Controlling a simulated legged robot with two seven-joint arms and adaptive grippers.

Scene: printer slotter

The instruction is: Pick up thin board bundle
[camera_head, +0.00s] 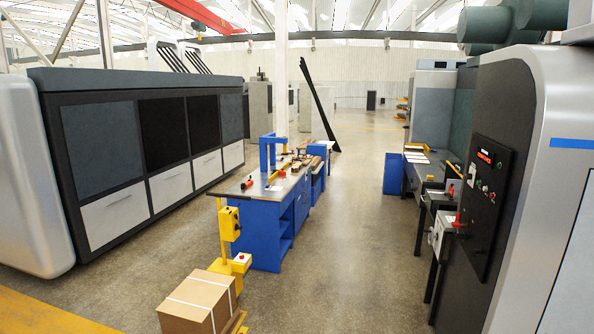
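A brown cardboard block (200,301) with a white strap across it sits low at the bottom of the picture, left of centre. It rests on a yellow support (239,322), of which only a corner shows. I cannot tell whether this block is the thin board bundle or a closed box. No other thin board bundle can be made out clearly. Flat pale sheets (417,157) lie on the workbench at the right, too small to tell apart. Neither of my grippers is in view.
A blue workbench (255,233) with tools stands in the middle, with a yellow post (222,240) before it. A long dark machine (140,150) lines the left. A tall machine with a control panel (483,200) stands at the right. The floor (350,260) between is clear.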

